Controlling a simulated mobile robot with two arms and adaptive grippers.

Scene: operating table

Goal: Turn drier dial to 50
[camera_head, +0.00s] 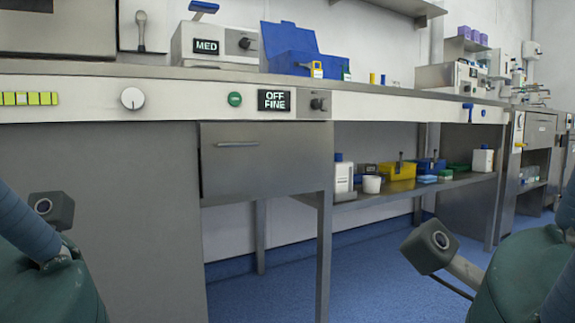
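A round white dial (132,98) sits on the pale front panel of the bench, at the left. It has a small dark mark near its top. A black knob (318,103) sits further right on the same panel, beside a display (274,100) reading "OFF FINE". No label names either one as the drier dial, and no numbers are readable. Parts of my arms show at the lower left and lower right edges, well short of the panel. Neither gripper's fingers are in view.
A row of yellow-green lights (30,98) and a green button (235,99) share the panel. A device marked "MED" (206,46) and a blue case (300,60) stand on the bench. A drawer (262,162) is closed below. Blue floor (385,275) is open ahead.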

